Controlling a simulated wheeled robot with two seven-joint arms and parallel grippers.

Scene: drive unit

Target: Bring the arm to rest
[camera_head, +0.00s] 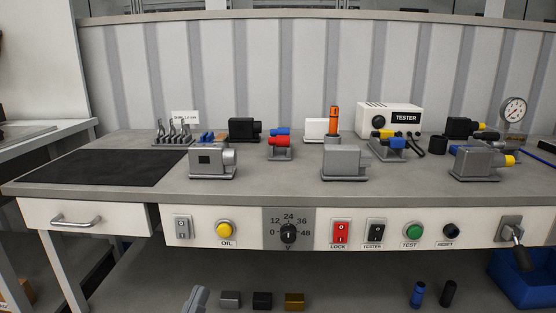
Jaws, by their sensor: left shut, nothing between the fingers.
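The rest of my left arm is out of the picture. My right gripper is not in view. The workbench (255,187) stands in front of me with its grey top and white front panel.
Grey motor units (213,162) and a tester box (390,118) stand on the bench; a black mat (105,166) lies at left. The panel carries switches, a dial (288,233) and a lever (515,235). Small blocks (262,300) and a blue bin (522,280) are below.

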